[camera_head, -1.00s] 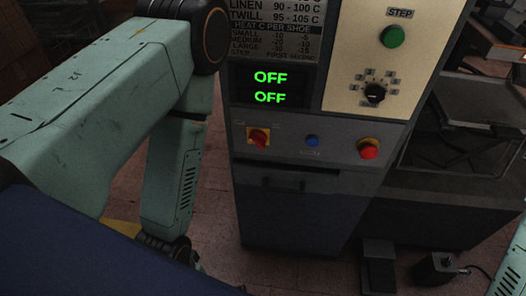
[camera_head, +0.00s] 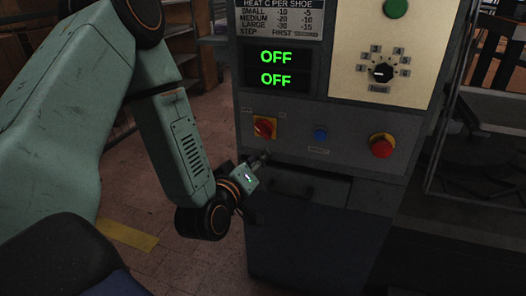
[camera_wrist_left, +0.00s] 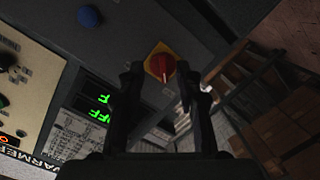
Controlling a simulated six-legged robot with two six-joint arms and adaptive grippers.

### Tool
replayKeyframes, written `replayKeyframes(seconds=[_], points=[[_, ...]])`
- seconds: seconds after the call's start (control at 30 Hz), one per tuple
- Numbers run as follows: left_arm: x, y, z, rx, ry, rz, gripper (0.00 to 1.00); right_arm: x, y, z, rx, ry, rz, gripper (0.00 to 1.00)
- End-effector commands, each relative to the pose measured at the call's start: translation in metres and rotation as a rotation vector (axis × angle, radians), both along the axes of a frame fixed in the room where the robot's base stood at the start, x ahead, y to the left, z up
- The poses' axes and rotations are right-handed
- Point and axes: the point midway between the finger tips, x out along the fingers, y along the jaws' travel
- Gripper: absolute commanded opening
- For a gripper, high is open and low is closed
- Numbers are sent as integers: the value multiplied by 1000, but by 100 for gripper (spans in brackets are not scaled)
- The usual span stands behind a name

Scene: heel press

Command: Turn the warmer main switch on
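The warmer main switch is a red rotary knob on a yellow plate (camera_head: 264,127), on the left of the grey control panel. It also shows in the left wrist view (camera_wrist_left: 160,66), seen between the fingertips. My left gripper (camera_head: 262,158) is just below the switch in the head view, apart from it as far as I can see. In the left wrist view my left gripper (camera_wrist_left: 160,85) has its two dark fingers spread, with nothing between them. Two displays (camera_head: 276,68) above the switch read OFF in green. My right gripper is not in view.
A blue button (camera_head: 320,134) and a red mushroom button (camera_head: 381,145) sit right of the switch. A black dial (camera_head: 382,73) and a green button (camera_head: 396,8) are on the cream panel. A drawer handle (camera_head: 292,186) is below. Shelving stands behind at left.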

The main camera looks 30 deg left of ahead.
Motion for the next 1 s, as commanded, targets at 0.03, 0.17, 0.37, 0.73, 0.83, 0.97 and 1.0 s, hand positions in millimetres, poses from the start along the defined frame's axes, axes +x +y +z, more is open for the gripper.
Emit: replayKeyframes(seconds=[0.03, 0.17, 0.37, 0.73, 0.83, 0.97, 1.0], points=[[3, 9, 3, -20, -53, 26, 35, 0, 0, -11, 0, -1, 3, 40], [7, 19, 18, -38, -134, 53, 35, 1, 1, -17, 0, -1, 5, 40], [22, 27, 24, -41, -157, 58, 35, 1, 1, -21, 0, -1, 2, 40], [72, 37, 23, -41, -152, 56, 35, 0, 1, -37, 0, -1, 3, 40], [78, 38, 23, -42, -152, 57, 35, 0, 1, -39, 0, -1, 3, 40], [81, 38, 23, -44, -149, 58, 35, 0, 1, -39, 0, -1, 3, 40], [81, 38, 23, -44, -149, 58, 35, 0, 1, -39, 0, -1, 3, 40]])
